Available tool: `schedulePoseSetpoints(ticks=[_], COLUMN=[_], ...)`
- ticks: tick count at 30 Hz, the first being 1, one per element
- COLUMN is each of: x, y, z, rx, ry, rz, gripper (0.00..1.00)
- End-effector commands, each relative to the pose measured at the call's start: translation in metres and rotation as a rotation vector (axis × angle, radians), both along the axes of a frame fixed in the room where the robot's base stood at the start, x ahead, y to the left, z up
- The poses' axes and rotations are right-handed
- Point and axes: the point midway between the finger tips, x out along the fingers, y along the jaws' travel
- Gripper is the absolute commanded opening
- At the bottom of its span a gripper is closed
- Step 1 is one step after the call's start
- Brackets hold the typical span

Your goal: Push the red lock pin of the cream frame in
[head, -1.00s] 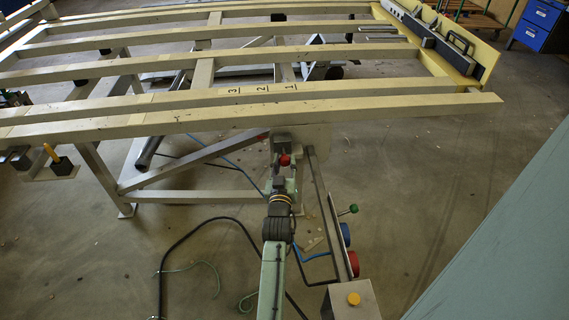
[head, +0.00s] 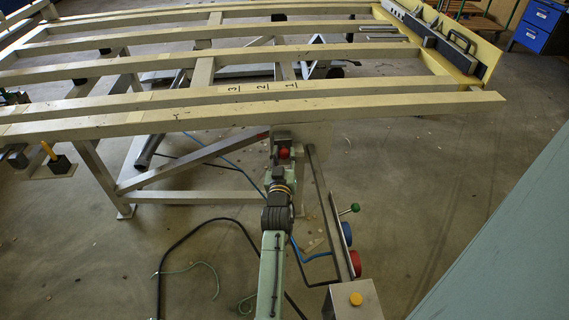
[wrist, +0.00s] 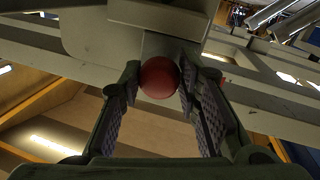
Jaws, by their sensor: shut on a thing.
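The red lock pin (wrist: 158,78) shows its round red end between my gripper's fingers in the wrist view. It also shows in the head view as a red ball (head: 284,153) just below the front rail of the cream frame (head: 330,107). My gripper (wrist: 157,92) is shut on the red pin, with a ridged pad on each side of it. A grey block (wrist: 168,47) sits directly behind the red end. The pin's shaft is hidden. In the head view my arm covers part of my gripper (head: 284,168).
A grey post with a blue button (head: 346,234), a red button (head: 355,264) and a green-knobbed lever (head: 350,209) stands right of my arm. A box with a yellow button (head: 356,299) is nearer. A black hose lies on the floor at left.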

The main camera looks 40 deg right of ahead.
Motion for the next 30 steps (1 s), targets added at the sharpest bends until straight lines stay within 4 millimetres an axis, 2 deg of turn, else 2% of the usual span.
schedulePoseSetpoints(ticks=[6,7,15,25,30], x=[0.002,0.002,0.002,0.0,-0.015], y=[0.001,0.001,0.0,0.002,0.015], z=[0.001,0.001,0.001,0.001,0.0], rx=[0.002,0.002,0.002,0.002,0.002], ry=[0.0,0.0,0.0,0.0,0.001], rz=[0.003,0.003,0.003,0.002,0.003], gripper=[0.0,0.32,0.5,0.51,0.51])
